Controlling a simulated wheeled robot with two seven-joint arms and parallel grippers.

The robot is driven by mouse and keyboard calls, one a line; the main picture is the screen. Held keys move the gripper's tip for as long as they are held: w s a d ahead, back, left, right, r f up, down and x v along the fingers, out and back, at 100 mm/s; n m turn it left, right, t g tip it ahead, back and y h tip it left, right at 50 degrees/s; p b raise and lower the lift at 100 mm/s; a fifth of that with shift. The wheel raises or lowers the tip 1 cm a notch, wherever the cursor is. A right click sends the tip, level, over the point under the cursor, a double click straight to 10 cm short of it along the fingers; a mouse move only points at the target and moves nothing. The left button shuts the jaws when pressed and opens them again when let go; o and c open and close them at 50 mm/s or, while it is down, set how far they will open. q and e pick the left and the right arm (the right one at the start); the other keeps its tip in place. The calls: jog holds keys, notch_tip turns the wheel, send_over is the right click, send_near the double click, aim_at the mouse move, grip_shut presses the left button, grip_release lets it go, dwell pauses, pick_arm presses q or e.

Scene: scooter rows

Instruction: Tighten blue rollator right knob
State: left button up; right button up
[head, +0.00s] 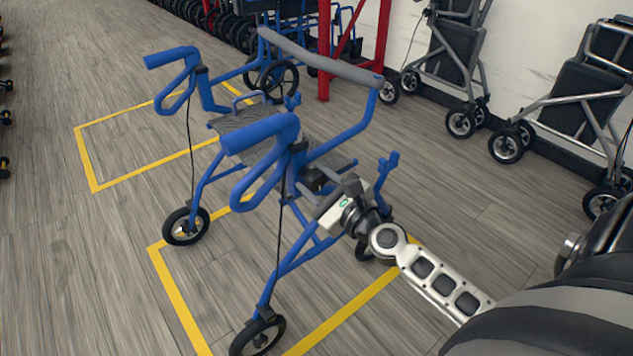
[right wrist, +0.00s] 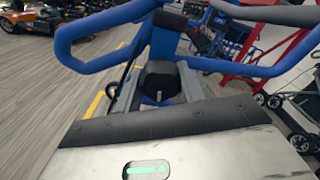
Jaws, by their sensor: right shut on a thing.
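The blue rollator (head: 277,140) stands on the wood floor, with two blue handles, a grey seat and a grey backrest bar. My right gripper (head: 316,182) reaches in from the right, at the frame tube below the nearer handle. In the right wrist view its two grey fingers (right wrist: 157,92) are shut on a black knob (right wrist: 160,75), which sits between them. In the head view the black knob (head: 313,176) is partly hidden by the gripper and frame. My left gripper is not in either view.
Yellow tape lines (head: 178,295) mark the floor around the rollator. Black and grey folded rollators (head: 580,100) stand along the white wall at right. A red post (head: 324,50) and another blue wheeled frame (head: 275,60) are behind.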

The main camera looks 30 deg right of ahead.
jog(key=shift+m, duration=0.7)
jog(key=o, duration=0.7)
jog(key=shift+o, duration=1.4)
